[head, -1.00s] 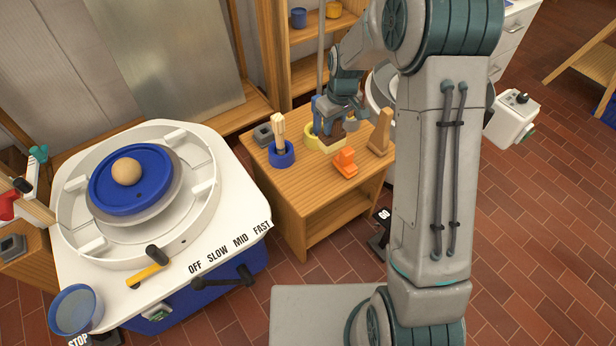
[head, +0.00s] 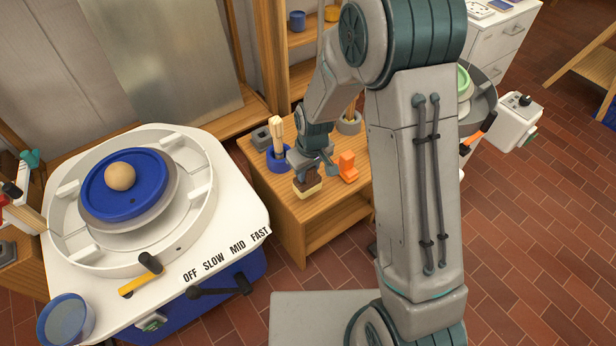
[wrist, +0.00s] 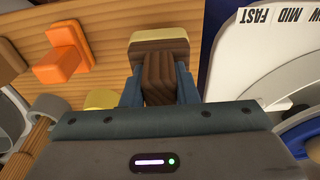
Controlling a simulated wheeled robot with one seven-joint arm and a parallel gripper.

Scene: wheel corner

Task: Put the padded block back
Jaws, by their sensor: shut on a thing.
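The padded block (head: 307,188) has a dark brown wooden grip and a cream pad. My gripper (head: 306,173) is shut on its wooden grip and holds it near the front of the small wooden table (head: 288,208). In the wrist view the block (wrist: 158,72) sits between my two fingers (wrist: 158,92), with its pad at the far end. I cannot tell whether the pad touches the table. A yellow thing (wrist: 102,98) shows partly in the wrist view; my arm hides it in the head view.
On the table stand a blue pot with tools (head: 278,160), an orange piece (head: 347,168), a grey block (head: 261,138) and a grey holder with sticks (head: 350,123). The potter's wheel (head: 205,226) with a clay ball (head: 120,176) is at the left.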

